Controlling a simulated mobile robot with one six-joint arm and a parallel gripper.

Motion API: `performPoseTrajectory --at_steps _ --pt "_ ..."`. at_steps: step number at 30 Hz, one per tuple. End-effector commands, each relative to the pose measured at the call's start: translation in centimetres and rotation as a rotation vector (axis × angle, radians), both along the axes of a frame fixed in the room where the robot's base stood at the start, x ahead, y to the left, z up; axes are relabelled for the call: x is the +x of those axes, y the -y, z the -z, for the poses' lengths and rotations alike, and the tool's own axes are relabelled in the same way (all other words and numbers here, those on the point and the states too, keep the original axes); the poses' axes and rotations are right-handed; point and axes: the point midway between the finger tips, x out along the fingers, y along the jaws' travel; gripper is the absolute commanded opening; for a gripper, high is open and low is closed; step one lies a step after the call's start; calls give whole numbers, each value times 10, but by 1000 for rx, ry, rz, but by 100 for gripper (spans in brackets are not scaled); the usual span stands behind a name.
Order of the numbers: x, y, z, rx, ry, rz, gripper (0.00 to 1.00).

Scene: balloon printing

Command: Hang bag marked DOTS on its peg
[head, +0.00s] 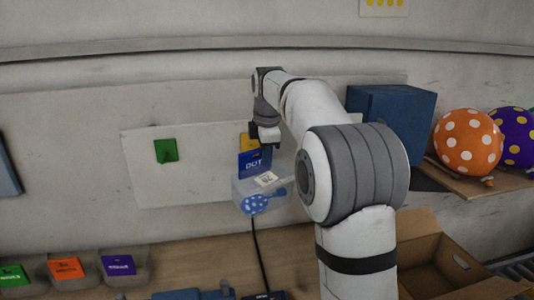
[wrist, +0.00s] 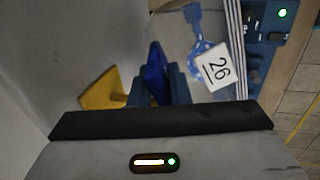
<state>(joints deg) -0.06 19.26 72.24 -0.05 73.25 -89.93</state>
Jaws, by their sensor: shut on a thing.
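My gripper (head: 264,136) is shut on the blue header card (head: 254,163) of a clear bag, whose visible letters read "DOT". The bag (head: 243,191) hangs below it, with a blue dotted balloon (head: 256,204) and a white tag (head: 266,180) marked 26. A yellow plate (head: 248,142) on the wall board is partly hidden behind the card and gripper. In the wrist view the card (wrist: 156,72) sits between my fingers (wrist: 160,88), and the yellow plate with a stub (wrist: 101,91) lies left of it, apart. The card's hole is not visible.
A green plate with a peg (head: 165,150) is on the white board (head: 195,190) to the left. Bins labelled green, orange and purple (head: 118,265) stand at lower left. A blue box (head: 392,115), dotted balloons (head: 468,141) and an open carton (head: 440,262) are at right.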

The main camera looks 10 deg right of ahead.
Motion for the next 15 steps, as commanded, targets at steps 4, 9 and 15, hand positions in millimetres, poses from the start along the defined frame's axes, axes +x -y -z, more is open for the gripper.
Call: performPoseTrajectory --at_steps 4,9,15 --pt "6 -2 -1 4 21 1 25" --pt "5 -2 0 4 19 0 39" --pt "4 -2 1 3 15 -1 42"
